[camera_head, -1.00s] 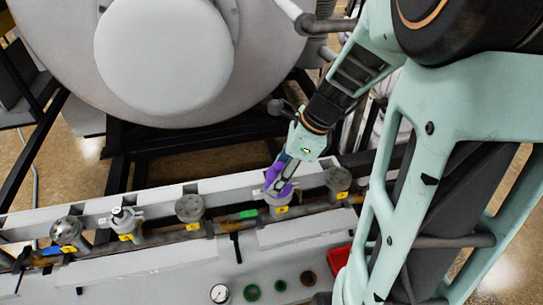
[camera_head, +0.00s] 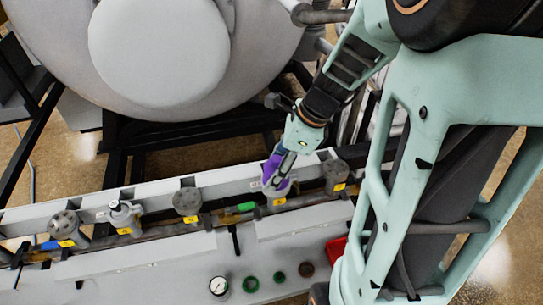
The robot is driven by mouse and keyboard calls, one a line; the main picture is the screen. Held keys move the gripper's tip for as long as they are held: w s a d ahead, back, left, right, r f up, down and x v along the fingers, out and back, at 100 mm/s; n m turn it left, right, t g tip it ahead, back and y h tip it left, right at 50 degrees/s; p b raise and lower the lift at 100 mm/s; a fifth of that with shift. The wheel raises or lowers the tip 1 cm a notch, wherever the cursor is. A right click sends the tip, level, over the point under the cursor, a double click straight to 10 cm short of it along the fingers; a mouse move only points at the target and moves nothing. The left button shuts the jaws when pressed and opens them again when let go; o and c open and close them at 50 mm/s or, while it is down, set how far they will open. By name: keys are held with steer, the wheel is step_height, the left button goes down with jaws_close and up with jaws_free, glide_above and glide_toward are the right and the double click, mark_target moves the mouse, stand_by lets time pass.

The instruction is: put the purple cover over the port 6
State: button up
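The purple cover (camera_head: 272,167) is at the fingers of my gripper (camera_head: 276,178), just above a grey port (camera_head: 278,194) with a yellow tag, right of the middle of the row. The gripper reaches down from the upper right, and its fingers look closed around the cover. The cover is partly hidden by the fingers. I cannot tell whether it touches the port. The numbers on the yellow tags are too small to read, so I cannot tell which port is port 6.
Other ports stand along the pipe: a grey one (camera_head: 336,176) to the right, one (camera_head: 187,202) to the left, a valve (camera_head: 123,215) and a far-left port (camera_head: 65,226). A large furnace vessel (camera_head: 160,60) stands behind.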

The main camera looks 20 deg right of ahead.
steer(key=shift+o, duration=0.7)
steer(key=shift+d+r, duration=0.1)
steer(key=shift+r, duration=0.15)
steer(key=v, duration=1.1)
steer(key=shift+r, duration=0.3)
